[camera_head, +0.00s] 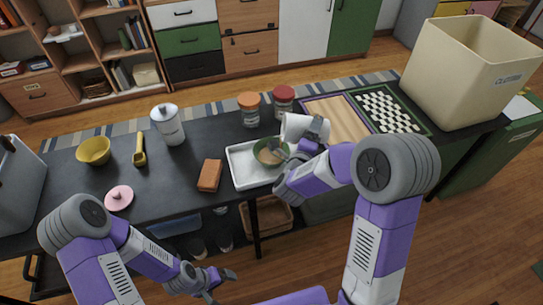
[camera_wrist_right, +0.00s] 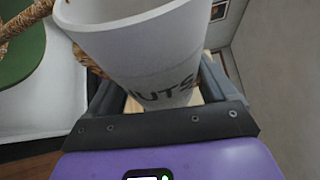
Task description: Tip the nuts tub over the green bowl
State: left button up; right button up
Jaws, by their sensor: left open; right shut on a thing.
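The white nuts tub (camera_head: 298,126) is tilted onto its side at the upper right of the green bowl (camera_head: 260,153), its mouth toward the bowl. In the right wrist view the tub (camera_wrist_right: 140,50) shows part of its "NUTS" lettering, and brown pieces (camera_wrist_right: 88,62) show beside its rim. The green bowl's edge (camera_wrist_right: 18,62) is at the upper left there. My right gripper (camera_head: 312,138) is shut on the tub; its fingers flank the tub in the wrist view. Brown contents show in the bowl. My left gripper (camera_head: 215,284) is open and empty, in front of the table.
The bowl stands on a white tray (camera_head: 240,176). Orange-lidded (camera_head: 249,112) and red-lidded (camera_head: 283,101) jars stand behind. A brown block (camera_head: 209,176) lies left of the tray. A white canister (camera_head: 168,126), yellow bowl (camera_head: 94,151) and pink lid (camera_head: 119,198) are farther left.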

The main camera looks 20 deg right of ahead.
aim_at(325, 132)
jog(key=shift+r, duration=0.2)
dwell(0.6)
jog(key=f+m, duration=0.1)
jog(key=m+y, duration=0.1)
jog(key=shift+d+f+m+g, duration=0.2)
jog(key=shift+f+m+g, duration=0.1)
jog(key=shift+f, duration=0.1)
jog(key=d+r+m, duration=0.1)
jog(key=d+r+m+y, duration=0.1)
jog(key=m, duration=0.1)
jog(key=shift+s+d+r+g, duration=0.2)
jog(key=shift+s+g, duration=0.1)
jog(key=shift+s, duration=0.05)
jog(key=shift+d+r+m+y, duration=0.25)
jog(key=shift+r+m+y, duration=0.05)
jog(key=shift+m+y, duration=0.4)
